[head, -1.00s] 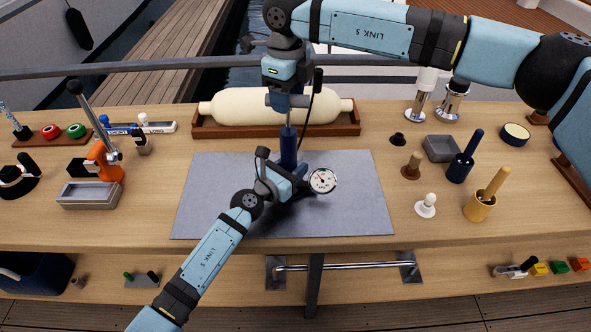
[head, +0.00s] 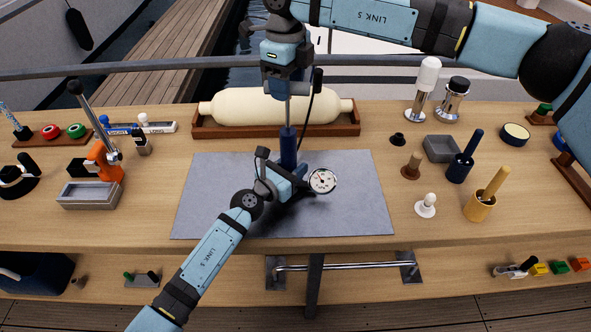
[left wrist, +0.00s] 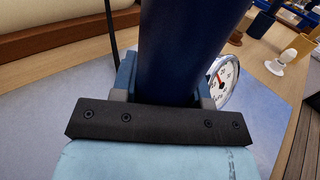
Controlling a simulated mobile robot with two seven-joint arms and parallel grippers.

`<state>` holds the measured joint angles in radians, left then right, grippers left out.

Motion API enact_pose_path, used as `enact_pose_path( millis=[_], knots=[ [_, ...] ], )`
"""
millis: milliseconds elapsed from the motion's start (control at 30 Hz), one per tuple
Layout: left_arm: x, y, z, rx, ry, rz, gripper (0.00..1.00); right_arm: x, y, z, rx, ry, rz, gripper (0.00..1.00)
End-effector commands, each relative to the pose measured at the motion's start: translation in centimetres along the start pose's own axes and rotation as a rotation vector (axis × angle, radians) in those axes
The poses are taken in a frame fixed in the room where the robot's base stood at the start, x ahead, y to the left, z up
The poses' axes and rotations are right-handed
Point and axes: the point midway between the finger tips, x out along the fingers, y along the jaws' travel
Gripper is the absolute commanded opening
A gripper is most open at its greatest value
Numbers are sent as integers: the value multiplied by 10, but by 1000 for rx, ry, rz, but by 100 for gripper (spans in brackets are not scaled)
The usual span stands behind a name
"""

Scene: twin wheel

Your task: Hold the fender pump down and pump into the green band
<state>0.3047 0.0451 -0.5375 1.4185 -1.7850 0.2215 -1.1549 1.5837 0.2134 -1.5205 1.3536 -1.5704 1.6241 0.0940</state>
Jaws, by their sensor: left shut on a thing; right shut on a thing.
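The fender pump (head: 288,147) has a dark blue barrel and stands upright on the grey mat (head: 215,195). My left gripper (head: 289,179) is shut on the barrel near its foot; the left wrist view shows the blue barrel (left wrist: 185,50) between its fingers. My right gripper (head: 287,86) is shut on the pump handle above the barrel, with a length of bare rod below it. The handle is mostly hidden by the gripper. The round white gauge (head: 322,181) stands right of the pump. Its red needle shows, but the green band is too small to make out.
A cream fender (head: 235,108) lies in a wooden cradle (head: 205,130) behind the mat; a black hose runs near the pump. An orange lever tool (head: 104,160) stands left. Several pegs and cups, including a yellow cup (head: 480,206), stand right. The mat's sides are clear.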

Motion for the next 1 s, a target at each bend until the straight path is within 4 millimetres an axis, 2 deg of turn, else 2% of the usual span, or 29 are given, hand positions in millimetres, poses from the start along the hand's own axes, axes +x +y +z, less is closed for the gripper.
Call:
enact_pose_path(
  millis=[1000],
  knots=[
    [0,-1,-2,0,2,-2,13,64,-1,-1,3,3,0,25]
  ],
)
